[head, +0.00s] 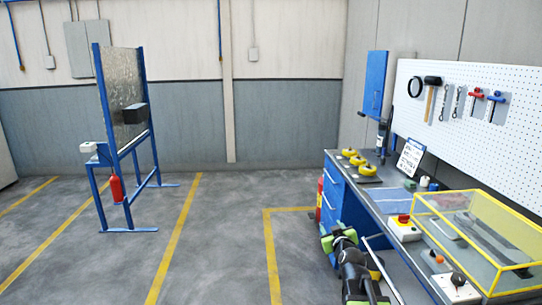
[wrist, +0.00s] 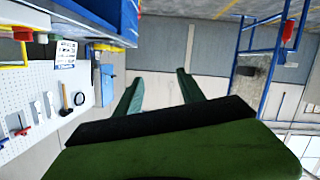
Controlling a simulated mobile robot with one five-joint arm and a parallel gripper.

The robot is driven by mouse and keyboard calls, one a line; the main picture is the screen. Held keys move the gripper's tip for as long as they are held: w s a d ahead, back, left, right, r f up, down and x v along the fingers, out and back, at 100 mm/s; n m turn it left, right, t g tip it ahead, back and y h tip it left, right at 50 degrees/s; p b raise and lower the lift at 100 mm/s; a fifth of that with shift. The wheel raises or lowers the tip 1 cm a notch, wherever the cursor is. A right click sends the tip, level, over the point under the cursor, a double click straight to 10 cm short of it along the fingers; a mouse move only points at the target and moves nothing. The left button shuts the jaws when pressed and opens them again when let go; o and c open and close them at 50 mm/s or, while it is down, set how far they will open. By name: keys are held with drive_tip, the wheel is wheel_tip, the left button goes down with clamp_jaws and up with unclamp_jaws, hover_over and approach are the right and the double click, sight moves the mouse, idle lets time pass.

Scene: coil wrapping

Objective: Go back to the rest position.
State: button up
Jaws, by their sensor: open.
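My gripper (head: 339,238) is in the lower middle of the head view, beside the left front side of the workbench (head: 378,200). My dark arm with green parts runs down from it to the bottom edge. In the wrist view, my gripper (wrist: 157,88) shows two green fingers spread apart with nothing between them. That view is turned over, with the bench at the top left.
Yellow rolls (head: 358,161), a red-buttoned box (head: 404,227) and a yellow-framed clear case (head: 480,235) stand on the bench. A pegboard (head: 460,150) holds tools. The floor between is clear.

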drive_tip(key=s+a+f+n+g+y, duration=0.1)
drive_tip(key=s+a+f+g+y, duration=0.1)
drive_tip(key=s+a+f+g, duration=0.65)
drive_tip(key=s+f+m+g+h, duration=0.1)
drive_tip(key=s+f+m+g, duration=0.1)
drive_tip(key=s, duration=0.6)
drive_tip(key=s+d+f+m+g+h, duration=0.1)
drive_tip(key=s+f+m+g, duration=0.1)
drive_tip(key=s+f+g, duration=0.2)
drive_tip(key=s+f, duration=0.3)
drive_tip(key=s, duration=0.2)
drive_tip(key=shift+s+d+f+g, duration=0.25)
drive_tip(key=shift+d+f+g, duration=0.05)
drive_tip(key=shift+g, duration=0.05)
idle(1.4)
